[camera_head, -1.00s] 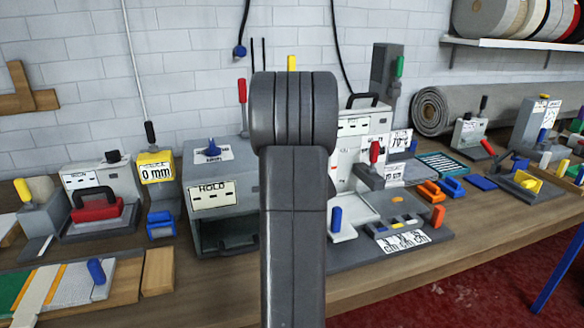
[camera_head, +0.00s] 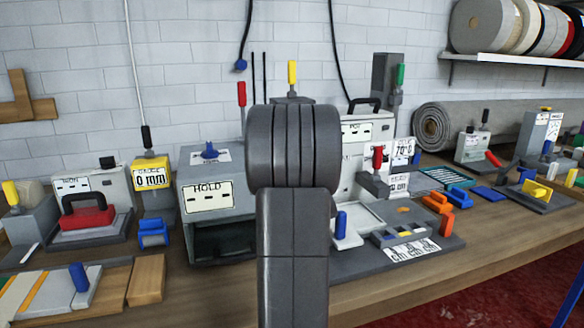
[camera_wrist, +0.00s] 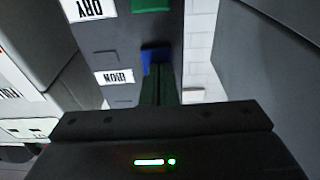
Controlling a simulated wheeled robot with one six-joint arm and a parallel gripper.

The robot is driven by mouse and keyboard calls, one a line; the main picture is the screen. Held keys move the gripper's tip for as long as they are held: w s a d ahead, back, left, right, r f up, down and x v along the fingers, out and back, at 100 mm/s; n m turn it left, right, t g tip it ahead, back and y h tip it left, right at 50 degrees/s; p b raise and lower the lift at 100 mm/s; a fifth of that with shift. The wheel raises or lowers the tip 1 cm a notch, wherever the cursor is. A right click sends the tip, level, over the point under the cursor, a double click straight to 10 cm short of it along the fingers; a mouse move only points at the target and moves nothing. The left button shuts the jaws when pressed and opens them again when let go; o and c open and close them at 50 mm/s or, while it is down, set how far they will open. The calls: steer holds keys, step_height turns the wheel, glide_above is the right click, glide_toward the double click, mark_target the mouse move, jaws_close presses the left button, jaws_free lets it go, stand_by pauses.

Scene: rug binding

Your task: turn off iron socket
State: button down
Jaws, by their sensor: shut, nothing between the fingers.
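In the wrist view, seen upside down, a dark grey panel (camera_wrist: 112,55) carries a label that seems to read IRON (camera_wrist: 114,77) and another that reads DRY (camera_wrist: 88,8). A blue switch piece (camera_wrist: 154,55) sits beside the IRON label, and a green piece (camera_wrist: 150,5) beside the DRY label. My gripper (camera_wrist: 160,82) is shut and empty, its dark fingers at or very near the blue piece. Contact cannot be told. In the head view my arm hides the gripper. The red iron (camera_head: 88,216) with a black handle stands at the left of the bench.
A grey HOLD box (camera_head: 208,197) stands left of my arm, and a white machine (camera_head: 358,150) stands just right of it. A tall grey box with a green handle (camera_head: 400,76) is behind. Bare wooden bench (camera_head: 480,225) shows at the front right.

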steer(key=r+v, duration=0.1)
steer(key=v, duration=0.6)
steer(key=shift+s+f+b, duration=0.2)
steer(key=shift+f+b, duration=0.15)
steer(key=shift+f, duration=0.15)
steer(key=w+p, duration=0.1)
steer(key=w+r+p, duration=0.1)
steer(key=p, duration=0.1)
steer(key=w+g+p, duration=0.1)
steer(key=shift+a+r+p, duration=0.15)
steer(key=shift+a+p, duration=0.2)
steer(key=shift+p, duration=0.05)
steer(key=shift+s+p, duration=0.1)
steer(key=shift+p, duration=0.3)
steer(key=shift+r+g+h+p, duration=0.3)
steer(key=shift+g+p, duration=0.2)
steer(key=shift+p, duration=0.75)
